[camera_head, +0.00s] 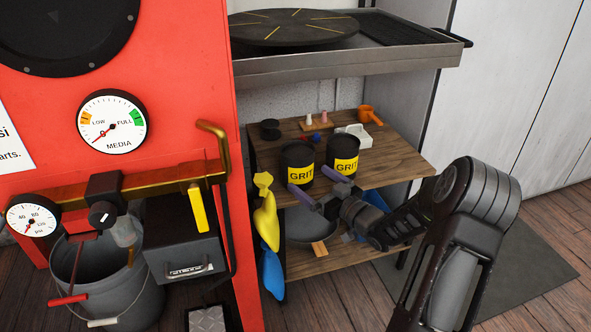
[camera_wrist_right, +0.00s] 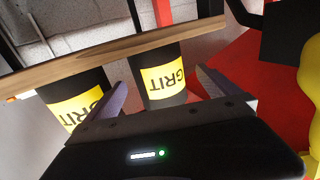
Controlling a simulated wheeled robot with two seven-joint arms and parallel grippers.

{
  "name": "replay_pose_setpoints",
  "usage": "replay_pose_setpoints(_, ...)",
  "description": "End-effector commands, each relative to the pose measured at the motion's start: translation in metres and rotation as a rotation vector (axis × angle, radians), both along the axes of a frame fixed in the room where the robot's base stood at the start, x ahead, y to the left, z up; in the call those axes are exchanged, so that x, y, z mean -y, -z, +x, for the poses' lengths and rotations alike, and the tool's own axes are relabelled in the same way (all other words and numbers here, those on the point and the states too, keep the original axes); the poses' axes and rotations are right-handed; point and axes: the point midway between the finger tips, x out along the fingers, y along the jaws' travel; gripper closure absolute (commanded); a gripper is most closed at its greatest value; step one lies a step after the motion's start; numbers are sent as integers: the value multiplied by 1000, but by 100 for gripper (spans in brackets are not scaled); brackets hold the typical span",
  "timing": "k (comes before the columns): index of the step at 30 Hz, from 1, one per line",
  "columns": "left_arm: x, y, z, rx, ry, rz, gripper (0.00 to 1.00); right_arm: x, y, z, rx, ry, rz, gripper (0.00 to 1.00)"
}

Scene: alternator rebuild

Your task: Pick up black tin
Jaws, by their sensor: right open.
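Two black tins with yellow GRIT labels stand upright on the wooden shelf: the left tin (camera_head: 296,155) and the right tin (camera_head: 343,147). My right gripper (camera_head: 310,180) is open and empty in front of the left tin, its purple fingers pointing at it. In the right wrist view, which is upside down, the left tin (camera_wrist_right: 165,78) shows between the two fingers, and the right tin (camera_wrist_right: 72,95) is outside them. Whether a finger touches the tin cannot be told. My left gripper is not in view.
A small black round object (camera_head: 270,130), an orange tool (camera_head: 370,114) and a white piece (camera_head: 357,135) lie behind the tins on the shelf (camera_head: 403,165). A metal tray (camera_head: 345,66) overhangs the shelf. Yellow and blue gloves (camera_head: 266,215) hang beside the red cabinet (camera_head: 180,50).

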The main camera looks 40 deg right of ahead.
Motion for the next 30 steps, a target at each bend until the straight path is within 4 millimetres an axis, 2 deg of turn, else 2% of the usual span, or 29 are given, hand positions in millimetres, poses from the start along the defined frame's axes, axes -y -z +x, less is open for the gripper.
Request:
replay_pose_setpoints(6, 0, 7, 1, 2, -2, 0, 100, -1, 1, 20, 0, -1, 1, 0)
replay_pose_setpoints(17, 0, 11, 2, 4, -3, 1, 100, -1, 1, 25, 1, -1, 1, 0)
replay_pose_setpoints(25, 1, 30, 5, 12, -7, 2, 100, 0, 1, 63, 2, -2, 1, 0)
replay_pose_setpoints(30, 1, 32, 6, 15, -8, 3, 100, 0, -1, 73, -1, 0, 1, 0)
